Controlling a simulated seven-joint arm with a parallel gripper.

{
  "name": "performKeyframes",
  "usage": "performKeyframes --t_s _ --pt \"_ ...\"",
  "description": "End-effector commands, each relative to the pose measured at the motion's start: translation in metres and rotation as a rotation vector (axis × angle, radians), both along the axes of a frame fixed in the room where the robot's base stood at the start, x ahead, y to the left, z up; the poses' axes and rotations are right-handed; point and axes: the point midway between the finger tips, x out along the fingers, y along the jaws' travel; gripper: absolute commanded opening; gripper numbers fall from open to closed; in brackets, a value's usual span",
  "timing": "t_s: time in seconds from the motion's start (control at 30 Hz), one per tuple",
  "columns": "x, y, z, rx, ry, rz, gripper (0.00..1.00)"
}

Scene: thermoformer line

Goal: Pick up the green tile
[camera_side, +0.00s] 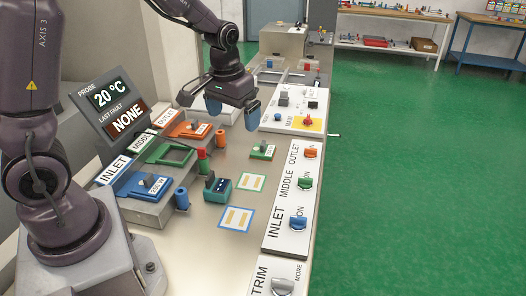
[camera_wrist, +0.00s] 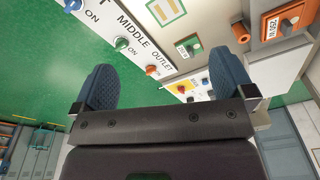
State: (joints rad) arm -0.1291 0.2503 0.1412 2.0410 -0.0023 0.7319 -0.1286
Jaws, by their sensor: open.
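My gripper (camera_side: 232,110) is open and empty, above the bench and to the upper left of the tile in the side view. Its two blue fingers also show spread apart in the wrist view (camera_wrist: 165,85). Nothing hides the tile.
A green frame (camera_side: 183,163) at MIDDLE looks empty, between an orange tile (camera_side: 185,131) and a blue tile (camera_side: 150,187). A teal block (camera_side: 217,187), small cylinders (camera_side: 182,199) and outlined squares (camera_side: 236,218) are nearby. A switch panel (camera_side: 285,200) runs along the right edge.

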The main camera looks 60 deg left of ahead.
Motion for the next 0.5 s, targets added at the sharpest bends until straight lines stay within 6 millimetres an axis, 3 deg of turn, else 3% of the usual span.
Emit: performKeyframes --t_s 0.1,0.3,0.4,0.5 --pt "0.031 0.033 -0.044 0.031 0.018 0.102 1.0" --pt "0.076 0.082 -0.102 0.1 -0.032 0.247 1.0" --pt "0.1 0.1 -0.113 0.132 -0.105 0.305 1.0" --pt "0.127 0.109 -0.096 0.143 -0.221 0.357 1.0"
